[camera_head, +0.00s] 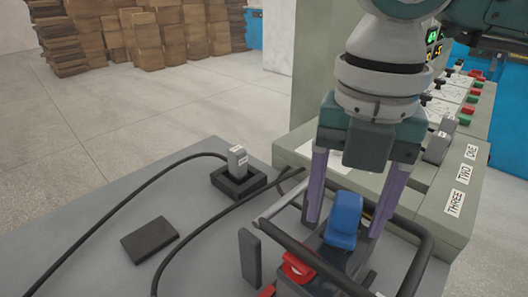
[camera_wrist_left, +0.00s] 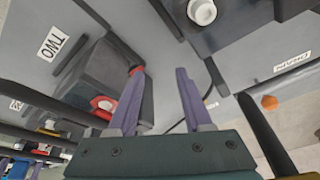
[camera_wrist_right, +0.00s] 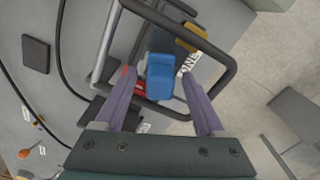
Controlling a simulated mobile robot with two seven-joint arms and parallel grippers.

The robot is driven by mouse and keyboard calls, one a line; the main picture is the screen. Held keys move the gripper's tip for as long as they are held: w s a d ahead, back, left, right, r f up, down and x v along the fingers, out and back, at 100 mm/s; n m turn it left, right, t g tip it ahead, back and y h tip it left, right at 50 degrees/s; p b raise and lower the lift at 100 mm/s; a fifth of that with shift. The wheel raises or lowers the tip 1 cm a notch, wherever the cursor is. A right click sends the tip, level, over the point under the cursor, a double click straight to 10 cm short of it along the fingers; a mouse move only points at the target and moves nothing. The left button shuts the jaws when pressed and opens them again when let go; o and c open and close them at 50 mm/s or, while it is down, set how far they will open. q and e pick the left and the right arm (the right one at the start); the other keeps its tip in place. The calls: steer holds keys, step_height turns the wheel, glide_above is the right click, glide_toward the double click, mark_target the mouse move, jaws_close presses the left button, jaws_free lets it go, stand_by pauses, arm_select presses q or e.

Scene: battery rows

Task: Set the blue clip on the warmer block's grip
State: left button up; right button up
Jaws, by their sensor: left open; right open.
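The blue clip (camera_head: 345,220) sits upright over a dark block inside a black tube frame (camera_head: 312,258). It also shows in the right wrist view (camera_wrist_right: 160,76). My right gripper (camera_head: 345,229) is open, pointing down, with one purple finger on each side of the clip and visible gaps between. Whether the clip rests on the block's grip is hard to tell. I cannot tell for sure which block is the warmer block. My left gripper (camera_wrist_left: 160,72) is open and empty in the left wrist view. It is out of the head view.
A red clip-like part (camera_head: 297,267) lies close beside the blue clip. A grey labelled piece (camera_head: 237,158) stands in a black socket with cables around it. A flat dark pad (camera_head: 150,240) lies at left. A panel labelled ONE, TWO, THREE (camera_head: 455,202) stands at right.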

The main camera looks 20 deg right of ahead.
mark_target(349, 199)
step_height(349, 199, up, 12)
steer(key=shift+r+p, duration=0.2)
steer(key=shift+p, duration=0.25)
stand_by(0.9)
